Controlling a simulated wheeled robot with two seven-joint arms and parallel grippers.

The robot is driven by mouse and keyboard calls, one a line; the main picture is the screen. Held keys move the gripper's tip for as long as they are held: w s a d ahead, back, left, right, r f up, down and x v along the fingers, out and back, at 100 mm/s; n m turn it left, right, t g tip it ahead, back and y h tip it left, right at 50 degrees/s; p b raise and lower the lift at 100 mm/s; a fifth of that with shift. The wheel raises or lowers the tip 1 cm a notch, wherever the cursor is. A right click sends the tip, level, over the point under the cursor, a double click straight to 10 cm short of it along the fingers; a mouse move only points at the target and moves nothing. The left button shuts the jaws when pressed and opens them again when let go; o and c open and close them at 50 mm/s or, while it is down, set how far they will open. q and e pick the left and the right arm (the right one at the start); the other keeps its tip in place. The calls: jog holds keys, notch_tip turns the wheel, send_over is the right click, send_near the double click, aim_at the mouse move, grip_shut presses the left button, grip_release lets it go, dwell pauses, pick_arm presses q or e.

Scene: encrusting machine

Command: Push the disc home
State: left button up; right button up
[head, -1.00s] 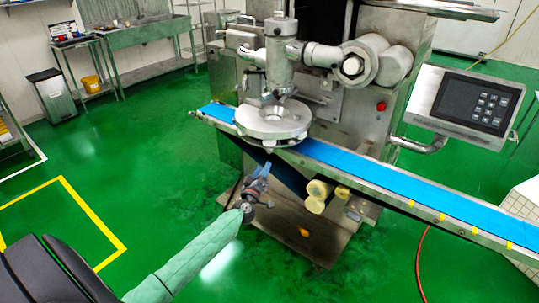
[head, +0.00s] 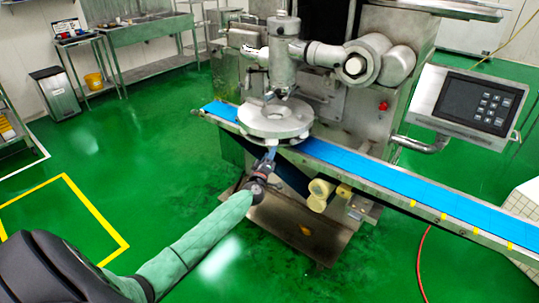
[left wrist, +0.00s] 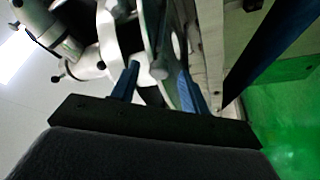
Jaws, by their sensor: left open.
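The round grey metal disc (head: 262,127) sits under the machine's vertical head, above the blue belt, with a hole around its middle. My left gripper (head: 270,154) is just below the disc's front edge, its fingers pointing up toward it. In the left wrist view the two blue fingers of my left gripper (left wrist: 160,82) stand apart, with pale metal parts of the machine beyond and between them. I cannot tell whether the fingers touch the disc. My right gripper does not show.
The blue conveyor belt (head: 400,183) slopes down to the right past the disc. Yellowish rollers (head: 320,190) hang under it, right of my gripper. A control panel (head: 478,103) stands out at the right.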

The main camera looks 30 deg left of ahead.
pick_arm(q)
jog(key=shift+w+a+r, duration=0.1)
jog(key=shift+w, duration=0.2)
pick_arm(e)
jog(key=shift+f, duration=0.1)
pick_arm(q)
jog(key=shift+c, duration=0.3)
